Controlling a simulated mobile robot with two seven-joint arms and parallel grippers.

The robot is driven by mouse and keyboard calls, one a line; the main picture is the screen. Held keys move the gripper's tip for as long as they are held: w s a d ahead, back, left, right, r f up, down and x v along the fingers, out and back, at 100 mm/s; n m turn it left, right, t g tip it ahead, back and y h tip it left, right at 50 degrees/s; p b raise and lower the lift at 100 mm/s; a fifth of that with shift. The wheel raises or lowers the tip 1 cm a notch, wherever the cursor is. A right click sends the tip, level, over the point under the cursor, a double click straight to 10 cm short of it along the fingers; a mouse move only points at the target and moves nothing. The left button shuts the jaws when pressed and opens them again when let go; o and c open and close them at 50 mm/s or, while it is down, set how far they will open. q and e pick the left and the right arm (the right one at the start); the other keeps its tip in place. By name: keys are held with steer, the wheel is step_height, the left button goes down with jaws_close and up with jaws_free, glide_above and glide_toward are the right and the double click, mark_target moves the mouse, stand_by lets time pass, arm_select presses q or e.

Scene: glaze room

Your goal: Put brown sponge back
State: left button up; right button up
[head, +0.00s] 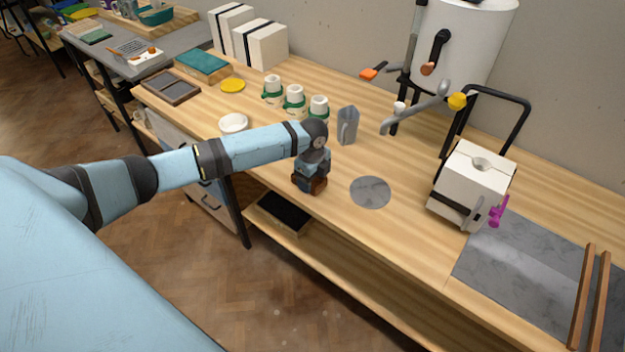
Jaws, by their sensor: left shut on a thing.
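My left arm reaches in from the left over the wooden bench. My left gripper (311,180) points down near the bench's front edge and is shut on the brown sponge (317,188). Only a small brown part of the sponge shows below the fingers. I cannot tell whether it touches the bench top. My right gripper is out of view.
A grey round disc (370,192) lies just right of the gripper. A grey jug (347,125) and several white jars with green bands (295,101) stand behind it. A white bowl (233,123) is to the left. A white box-shaped machine (471,184) stands further right.

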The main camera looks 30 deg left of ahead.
arm_select(q)
steer(key=shift+f, duration=0.4)
steer(key=shift+f, duration=0.15)
steer(key=o, duration=0.9)
